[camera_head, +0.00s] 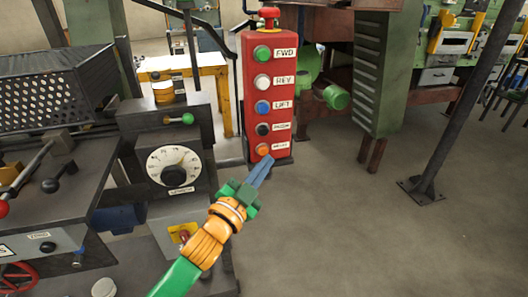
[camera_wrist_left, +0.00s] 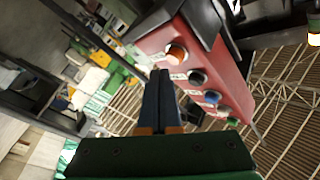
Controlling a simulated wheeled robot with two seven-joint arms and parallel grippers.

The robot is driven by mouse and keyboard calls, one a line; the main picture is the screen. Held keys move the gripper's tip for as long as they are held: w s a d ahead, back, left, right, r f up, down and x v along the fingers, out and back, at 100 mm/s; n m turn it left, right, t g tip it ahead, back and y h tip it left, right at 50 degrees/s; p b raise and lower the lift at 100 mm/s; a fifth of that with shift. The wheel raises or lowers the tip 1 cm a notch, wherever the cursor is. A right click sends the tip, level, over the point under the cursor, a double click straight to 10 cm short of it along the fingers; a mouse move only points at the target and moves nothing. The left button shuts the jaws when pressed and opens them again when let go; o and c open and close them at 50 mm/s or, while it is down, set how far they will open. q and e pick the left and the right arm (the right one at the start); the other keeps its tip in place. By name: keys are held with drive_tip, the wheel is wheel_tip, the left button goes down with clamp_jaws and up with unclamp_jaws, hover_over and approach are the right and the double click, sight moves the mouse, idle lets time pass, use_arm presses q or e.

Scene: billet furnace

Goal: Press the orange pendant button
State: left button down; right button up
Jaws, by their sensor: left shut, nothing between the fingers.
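The red pendant box (camera_head: 270,100) stands upright in the head view, with a column of labelled buttons. The orange button (camera_head: 263,149) is the lowest one. It also shows in the left wrist view (camera_wrist_left: 176,54), near the end of the box (camera_wrist_left: 216,66). My left gripper (camera_head: 266,163) is shut and empty, its blue fingers pointing up toward the orange button. In the head view the fingertips appear just below and right of the button. In the wrist view the fingertips (camera_wrist_left: 159,74) appear just below it, and I cannot tell whether they touch. My right gripper is not in view.
Above the orange button are black (camera_head: 263,130), blue (camera_head: 263,107), white (camera_head: 263,82) and green (camera_head: 262,53) buttons. A machine with a dial (camera_head: 174,167) stands to the left. A dark post (camera_head: 460,100) stands at right. The floor (camera_head: 350,230) is clear.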

use_arm(q)
drive_tip(key=shift+w, duration=0.1)
idle(0.5)
drive_tip(key=shift+w+a, duration=0.1)
drive_tip(key=shift+w, duration=0.25)
drive_tip(key=shift+w+a, duration=0.2)
drive_tip(key=shift+w, duration=0.25)
idle(0.6)
idle(0.3)
drive_tip(key=shift+s+d+p, duration=0.3)
drive_tip(key=shift+s+p, duration=0.15)
drive_tip(key=shift+s, duration=0.45)
drive_tip(key=s, duration=0.1)
drive_tip(key=s+d+p, duration=0.1)
drive_tip(key=s, duration=0.2)
drive_tip(key=shift+s+d, duration=0.25)
drive_tip(key=shift+s, duration=0.1)
